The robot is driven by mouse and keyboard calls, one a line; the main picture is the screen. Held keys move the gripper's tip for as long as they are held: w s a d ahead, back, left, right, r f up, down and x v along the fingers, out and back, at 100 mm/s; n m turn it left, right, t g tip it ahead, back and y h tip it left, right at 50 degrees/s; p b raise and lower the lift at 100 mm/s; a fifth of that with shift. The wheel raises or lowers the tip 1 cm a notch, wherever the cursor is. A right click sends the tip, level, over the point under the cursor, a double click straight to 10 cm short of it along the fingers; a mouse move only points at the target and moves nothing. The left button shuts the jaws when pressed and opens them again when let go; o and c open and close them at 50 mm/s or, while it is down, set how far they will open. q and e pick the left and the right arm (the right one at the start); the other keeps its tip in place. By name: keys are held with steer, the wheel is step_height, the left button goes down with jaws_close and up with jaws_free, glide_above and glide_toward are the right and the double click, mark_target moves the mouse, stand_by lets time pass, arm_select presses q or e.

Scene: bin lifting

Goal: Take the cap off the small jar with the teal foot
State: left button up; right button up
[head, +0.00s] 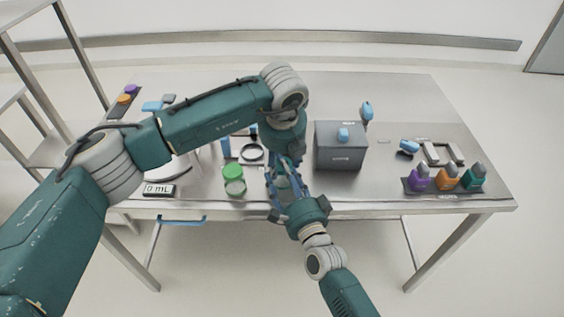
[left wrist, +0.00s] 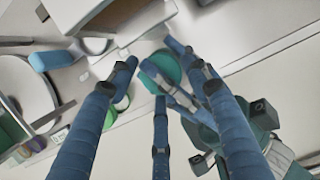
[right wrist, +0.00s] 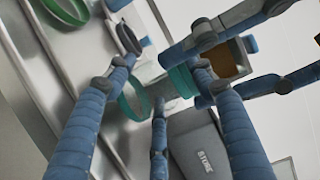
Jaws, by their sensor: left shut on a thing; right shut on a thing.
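The small clear jar (right wrist: 165,88) is between my two grippers near the table's front edge, mostly hidden by fingers. In the right wrist view, a teal ring (right wrist: 130,104) shows at one end and a teal part (right wrist: 188,80) at the other; I cannot tell foot from cap surely. In the left wrist view, a round teal face (left wrist: 160,70) sits among the fingers. My left gripper (head: 284,163) comes from above and is shut on the jar's upper part. My right gripper (head: 284,188) comes from the front and is shut on the jar. Whether the cap is still seated is hidden.
A green-lidded jar (head: 233,179) stands close left, near a scale reading 0 mL (head: 159,190). A grey box (head: 340,150) stands to the right, with colored bottles (head: 446,181) in a rack beyond.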

arm_select(q)
steer(key=shift+d+r, duration=0.15)
steer(key=shift+r, duration=0.5)
jaws_close()
arm_select(e)
steer(key=shift+s+d+f+g, duration=0.1)
steer(key=shift+d+f+g, duration=0.05)
steer(key=shift+f, duration=0.5)
steer(key=shift+s+d+f+g, duration=0.1)
steer(key=shift+d+f+g, duration=0.05)
steer(key=shift+f, duration=0.45)
arm_select(q)
steer(key=shift+r, duration=0.15)
step_height(320, 180, up, 3)
steer(key=shift+f, duration=0.15)
steer(key=shift+s+r, duration=0.2)
steer(key=shift+r, duration=0.3)
arm_select(e)
steer(key=shift+s+a+r, duration=0.1)
arm_select(q)
steer(key=shift+w+f, duration=0.1)
steer(key=shift+f, duration=0.05)
arm_select(e)
steer(key=o, duration=1.6)
steer(key=shift+o, duration=0.8)
steer(key=shift+a+r, duration=0.1)
steer(key=shift+a, duration=0.05)
